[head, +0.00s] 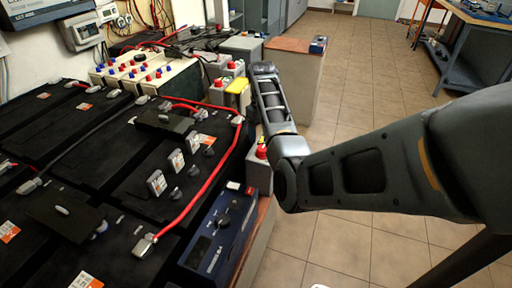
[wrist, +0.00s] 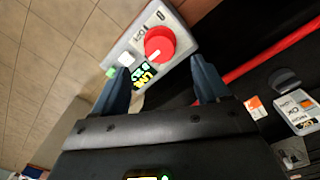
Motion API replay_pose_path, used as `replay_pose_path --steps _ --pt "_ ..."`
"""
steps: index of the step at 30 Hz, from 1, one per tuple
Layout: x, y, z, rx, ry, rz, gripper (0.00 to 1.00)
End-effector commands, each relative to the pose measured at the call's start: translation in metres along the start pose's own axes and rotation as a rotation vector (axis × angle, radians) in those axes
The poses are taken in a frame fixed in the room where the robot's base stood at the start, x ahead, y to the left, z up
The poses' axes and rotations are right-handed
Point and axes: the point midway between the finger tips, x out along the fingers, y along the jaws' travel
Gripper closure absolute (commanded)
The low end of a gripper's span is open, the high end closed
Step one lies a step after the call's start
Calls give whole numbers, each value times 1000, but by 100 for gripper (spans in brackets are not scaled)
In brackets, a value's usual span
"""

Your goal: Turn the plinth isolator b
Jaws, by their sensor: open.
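In the wrist view, a grey isolator box (wrist: 128,47) carries a round red knob (wrist: 160,44) with a white pointer mark. A black label with yellow-green characters is beside the knob. My gripper (wrist: 160,72) is open and empty. Its two dark fingers are spread on either side of the box's near end, with the knob beyond the fingertips and not between them. In the head view, small boxes with red knobs stand along the battery edge, one of them beside my arm (head: 262,151). I cannot tell which one is isolator b. My fingertips are not clear there.
Black batteries (head: 95,150) with terminals and a red cable (head: 205,190) fill the left. The red cable passes right of the box in the wrist view (wrist: 270,52). A blue instrument (head: 222,235) sits at the front edge. Tiled floor (head: 375,75) is open to the right.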

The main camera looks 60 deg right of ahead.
Motion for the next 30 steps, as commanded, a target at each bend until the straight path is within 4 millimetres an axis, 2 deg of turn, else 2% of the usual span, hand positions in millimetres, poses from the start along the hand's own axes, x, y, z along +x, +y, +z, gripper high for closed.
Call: replay_pose_path --steps 6,13,25,30 --pt "35 0 1 0 -3 -1 25" --pt "63 0 1 0 -1 0 25" --pt "70 0 1 0 1 1 26" --pt "70 0 1 0 1 1 42"
